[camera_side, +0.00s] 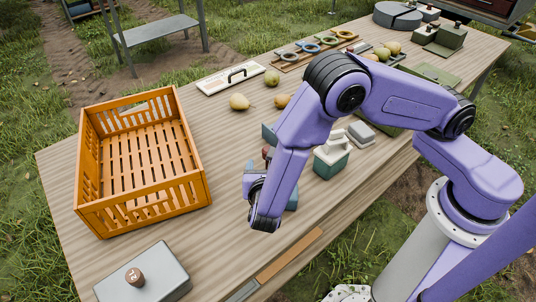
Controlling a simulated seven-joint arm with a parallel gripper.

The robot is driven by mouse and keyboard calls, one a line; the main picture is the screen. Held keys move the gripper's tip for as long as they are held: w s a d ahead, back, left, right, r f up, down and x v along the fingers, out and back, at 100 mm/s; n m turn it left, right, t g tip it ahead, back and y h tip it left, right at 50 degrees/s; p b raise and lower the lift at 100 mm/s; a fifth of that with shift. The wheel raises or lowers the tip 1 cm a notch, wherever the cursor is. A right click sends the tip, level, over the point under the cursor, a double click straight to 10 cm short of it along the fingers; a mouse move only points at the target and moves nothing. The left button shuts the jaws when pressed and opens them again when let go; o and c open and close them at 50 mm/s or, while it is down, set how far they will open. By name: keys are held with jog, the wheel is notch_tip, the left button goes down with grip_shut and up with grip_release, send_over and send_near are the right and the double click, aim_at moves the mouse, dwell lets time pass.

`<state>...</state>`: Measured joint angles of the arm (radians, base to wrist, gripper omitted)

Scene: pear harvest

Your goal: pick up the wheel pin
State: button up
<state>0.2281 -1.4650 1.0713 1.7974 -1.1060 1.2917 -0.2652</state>
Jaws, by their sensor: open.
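I cannot tell for sure which thing is the wheel pin. A short brown peg (135,277) with a pale mark on top stands upright on a grey block (157,283) at the table's front left. My gripper (256,182) is low over the middle of the table, right of the orange crate. It is open, but the arm's last links hide most of its fingers. A small reddish knob (267,152) shows just behind it, partly hidden. My gripper is well apart from the brown peg.
The orange slatted crate (187,205) stands empty at left. A teal box with a white handle (332,160) is close to the right of my gripper. Pears (239,102), a white handled board (231,78) and a rack of rings (316,50) lie farther back. Bare wood lies between crate and gripper.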

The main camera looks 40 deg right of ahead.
aim_at(266, 149)
jog(key=x, duration=0.7)
jog(key=shift+x, duration=2.55)
jog(key=shift+s+d+f, duration=0.1)
jog(key=shift+s, duration=0.05)
jog(key=c, duration=1.1)
